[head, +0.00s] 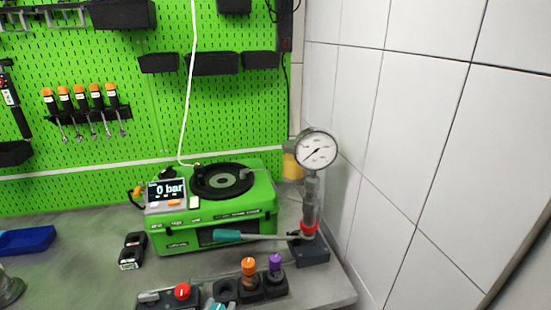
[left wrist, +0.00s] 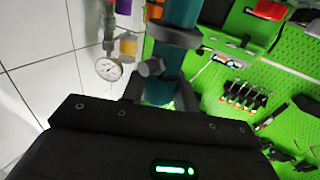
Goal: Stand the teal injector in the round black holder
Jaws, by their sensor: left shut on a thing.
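The teal injector (left wrist: 180,62) fills the upper middle of the left wrist view, with a dark grey collar and a side fitting. My left gripper (left wrist: 160,92) is shut on its body. In the head view only a small teal part of the injector (head: 216,306) shows at the bottom edge; the rest is out of frame. The round black holder (head: 226,290) stands just beyond it, left of the orange injector, and looks empty. The injector appears apart from the holder, but its lower end is hidden. My right gripper is not in view.
The orange injector (head: 249,267) and purple injector (head: 275,264) stand in black holders close by. A red button (head: 182,291) is to the left. Behind are the green tester (head: 215,222), a teal-handled lever (head: 228,235) and the gauge (head: 317,149). A blue tray (head: 27,240) lies left.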

